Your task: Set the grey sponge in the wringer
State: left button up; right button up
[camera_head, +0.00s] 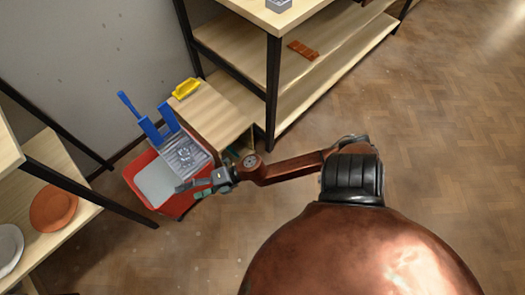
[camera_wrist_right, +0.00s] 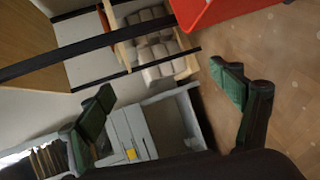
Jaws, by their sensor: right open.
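The wringer (camera_head: 184,156) is a grey ribbed tray with blue uprights and a blue handle, set at the back of a red bucket (camera_head: 133,175). My right gripper (camera_head: 197,189) is open over the bucket's front right side, close to the wringer. In the right wrist view its green-padded fingers (camera_wrist_right: 168,98) are spread with nothing held between them. A small grey block (camera_head: 279,5) at the top edge of the head view lies on the shelf top; I cannot tell whether it is the grey sponge. No grey sponge shows clearly. My left gripper is out of view.
A yellow item (camera_head: 186,88) lies on the small wooden stand (camera_head: 214,112) behind the bucket. A wooden shelf unit (camera_head: 232,52) holds a brown-orange slab (camera_head: 302,50). Another shelf at left bears an orange plate (camera_head: 53,209) and pale plates (camera_head: 9,246). The floor at right is clear.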

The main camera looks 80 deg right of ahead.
jog(key=s+d+f+m+g+h, duration=0.25)
jog(key=s+f+m, duration=0.35)
jog(key=s+m, duration=0.3)
jog(key=s+d+f+m+g+h, duration=0.1)
jog(key=s+f+m+h, duration=0.3)
jog(key=s+f+m, duration=0.35)
jog(key=s+a+f+m+g+y, duration=0.1)
jog(key=s+a+m+g, duration=0.1)
jog(key=s, duration=0.6)
jog(key=s+a+m+g+y, duration=0.1)
jog(key=s+a+m+g, duration=0.2)
jog(key=s+a+m, duration=0.2)
jog(key=s+a, duration=0.1)
jog(key=s, duration=0.2)
jog(key=shift+s+f, duration=0.25)
jog(key=shift+f, duration=0.15)
